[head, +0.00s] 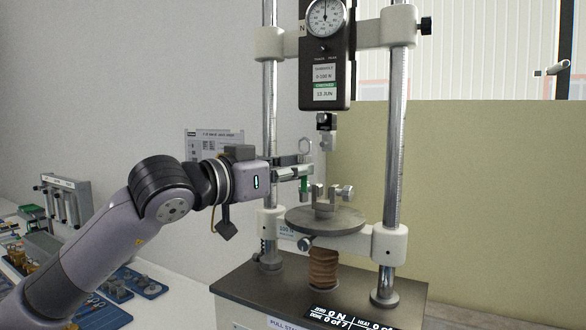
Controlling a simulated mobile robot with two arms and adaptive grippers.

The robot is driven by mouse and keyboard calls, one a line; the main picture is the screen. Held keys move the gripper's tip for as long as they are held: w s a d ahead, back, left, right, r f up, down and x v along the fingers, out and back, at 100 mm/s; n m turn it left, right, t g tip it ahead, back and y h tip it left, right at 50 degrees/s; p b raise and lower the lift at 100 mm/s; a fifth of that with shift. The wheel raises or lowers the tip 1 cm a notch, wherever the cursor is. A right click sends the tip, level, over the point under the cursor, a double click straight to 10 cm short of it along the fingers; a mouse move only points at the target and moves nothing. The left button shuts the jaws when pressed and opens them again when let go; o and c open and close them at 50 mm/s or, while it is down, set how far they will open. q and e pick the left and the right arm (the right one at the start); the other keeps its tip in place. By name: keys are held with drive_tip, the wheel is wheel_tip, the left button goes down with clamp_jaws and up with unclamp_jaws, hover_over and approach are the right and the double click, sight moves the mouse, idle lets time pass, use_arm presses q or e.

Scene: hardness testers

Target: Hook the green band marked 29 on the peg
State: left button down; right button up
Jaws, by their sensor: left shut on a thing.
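My left gripper (301,171) comes in from the left and is shut on a small green band (304,188), whose green part shows just below the fingers. A pale ring (306,146) stands up just above the fingers; I cannot tell if it belongs to the band. The mark 29 is too small to read. The band is left of the clamp (327,143) that hangs under the force gauge (325,55), and above the left part of the round plate (326,219) with its metal fixture (325,195). I cannot tell which part is the peg. My right gripper is not in view.
The test stand has two upright chrome columns (399,150) on a dark base (240,283). A notice (214,142) is on the wall behind my wrist. At the left are a grey rack (66,199) and blue trays (140,283) with small metal parts. Right of the stand is clear.

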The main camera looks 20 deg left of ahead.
use_arm(q)
drive_tip(key=shift+p+x, duration=0.3)
drive_tip(key=shift+x, duration=0.65)
drive_tip(key=w+p, duration=0.3)
drive_tip(key=w, duration=0.4)
drive_tip(key=shift+d+f+p, duration=0.35)
drive_tip(key=shift+d+p, duration=0.05)
drive_tip(key=shift+d, duration=0.1)
drive_tip(key=shift+w, duration=0.2)
drive_tip(key=shift+s, duration=0.1)
drive_tip(key=c, duration=1.5)
unclamp_jaws()
drive_tip(key=shift+o, duration=0.2)
